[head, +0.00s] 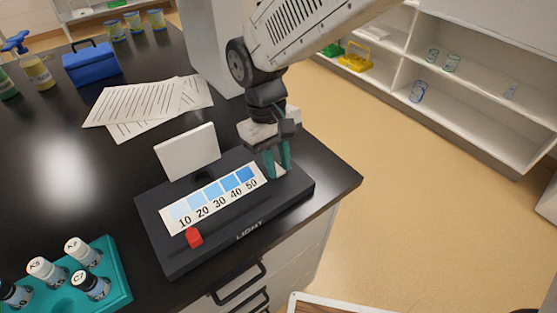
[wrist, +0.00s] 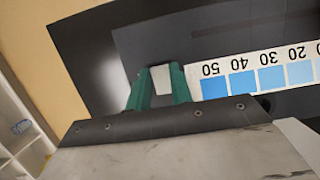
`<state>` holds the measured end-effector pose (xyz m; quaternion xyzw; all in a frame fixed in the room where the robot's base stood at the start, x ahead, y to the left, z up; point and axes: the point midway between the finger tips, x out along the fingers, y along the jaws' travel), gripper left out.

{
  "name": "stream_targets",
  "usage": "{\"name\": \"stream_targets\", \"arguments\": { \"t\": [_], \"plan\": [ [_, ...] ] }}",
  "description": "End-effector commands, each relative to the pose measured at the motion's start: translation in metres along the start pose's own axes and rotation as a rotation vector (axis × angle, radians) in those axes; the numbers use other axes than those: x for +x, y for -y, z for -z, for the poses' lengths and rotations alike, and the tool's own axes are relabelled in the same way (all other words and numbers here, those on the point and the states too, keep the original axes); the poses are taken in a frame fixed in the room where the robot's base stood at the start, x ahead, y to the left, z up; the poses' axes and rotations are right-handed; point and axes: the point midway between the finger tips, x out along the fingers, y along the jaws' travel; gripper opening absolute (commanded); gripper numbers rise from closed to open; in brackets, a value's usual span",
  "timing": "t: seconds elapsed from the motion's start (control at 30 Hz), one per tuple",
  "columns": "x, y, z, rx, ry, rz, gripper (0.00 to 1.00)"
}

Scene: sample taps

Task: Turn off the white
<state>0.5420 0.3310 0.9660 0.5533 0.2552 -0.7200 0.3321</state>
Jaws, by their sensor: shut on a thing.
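A black device (head: 230,235) marked LIGHT lies on the dark bench. It carries a scale strip (head: 215,200) in deepening blues marked 10 to 50, and a red pointer (head: 194,237) sits below the 10 end. A white panel (head: 188,152) stands upright at its back. A small white knob (wrist: 160,77) sits beyond the 50 end. My gripper (head: 278,169), with green fingers, points down at the device's right end and is shut on the white knob, one finger on each side. The fingers partly hide the knob in the head view.
A teal rack (head: 122,280) with several labelled vials stands at front left. Papers (head: 140,106), a blue box (head: 90,65) and bottles (head: 38,72) lie farther back. The bench edge is close on the right, with open floor and shelves beyond.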

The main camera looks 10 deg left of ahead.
Motion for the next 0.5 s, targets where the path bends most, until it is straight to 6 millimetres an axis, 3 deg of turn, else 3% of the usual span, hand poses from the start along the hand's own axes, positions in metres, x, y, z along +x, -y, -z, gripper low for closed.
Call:
{"name": "stream_targets", "arguments": {
  "t": [0.07,0.1,0.5],
  "plan": [
    [-0.0005,0.0000,0.0000,0.000,-0.001,0.000,0.00],
    [-0.0005,0.0000,0.0000,0.000,-0.001,0.000,0.30],
    [-0.0089,-0.0002,0.0007,0.000,-0.005,0.000,0.31]
  ]
}}
